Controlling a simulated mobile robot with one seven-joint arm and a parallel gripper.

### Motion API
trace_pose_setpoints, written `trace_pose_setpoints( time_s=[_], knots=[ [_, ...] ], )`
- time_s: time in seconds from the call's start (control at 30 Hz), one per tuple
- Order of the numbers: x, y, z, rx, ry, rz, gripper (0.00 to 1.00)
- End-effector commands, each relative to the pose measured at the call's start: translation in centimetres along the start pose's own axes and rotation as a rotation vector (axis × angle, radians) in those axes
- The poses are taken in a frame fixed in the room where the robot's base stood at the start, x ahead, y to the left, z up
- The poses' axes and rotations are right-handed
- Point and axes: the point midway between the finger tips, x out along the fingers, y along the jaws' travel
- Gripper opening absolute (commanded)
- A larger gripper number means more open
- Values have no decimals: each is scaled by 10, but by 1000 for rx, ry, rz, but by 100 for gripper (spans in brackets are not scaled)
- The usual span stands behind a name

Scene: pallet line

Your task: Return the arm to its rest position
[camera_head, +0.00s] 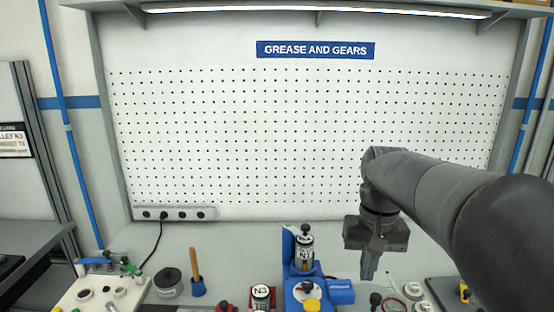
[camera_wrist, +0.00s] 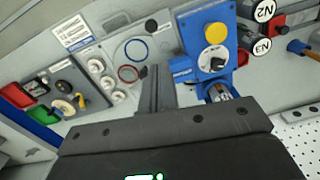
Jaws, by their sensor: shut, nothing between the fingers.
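My gripper (camera_head: 368,274) points down above the right part of the workbench, with my grey arm reaching in from the right. Its fingers are shut with nothing between them, and they also show in the wrist view (camera_wrist: 153,90). The fingertips are right of a blue fixture (camera_head: 291,270) and look apart from everything on the bench. The fixture holds a dark canister with a white label (camera_head: 304,254). In the wrist view the blue fixture (camera_wrist: 214,55), with its yellow button (camera_wrist: 215,35), lies right of the fingers.
A wooden-handled tool (camera_head: 195,262) stands in a blue cup. A white board with small parts (camera_head: 100,294) is at left. Rings (camera_wrist: 128,73) lie near the fingers. A pegboard (camera_head: 300,140) rises behind; the air before it is clear.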

Motion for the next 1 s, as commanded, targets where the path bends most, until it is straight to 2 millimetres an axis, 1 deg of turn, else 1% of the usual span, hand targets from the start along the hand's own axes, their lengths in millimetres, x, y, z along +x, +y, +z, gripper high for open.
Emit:
trace_pose_setpoints(
  time_s=[0.03, 0.2, 0.4, 0.5, 0.6, 0.7, 1.0],
  knots=[
    [-1, -2, 14, -9, 42, -2, 0],
    [5, -8, 51, -38, 181, -4, 0],
    [20, -13, 91, -72, 343, -3, 0],
    [29, -15, 107, -87, 414, -2, 0],
    [37, -16, 118, -98, 469, 0, 0],
    [43, -17, 125, -105, 504, 1, 0],
    [46, -17, 128, -109, 525, 1, 0]
  ],
)
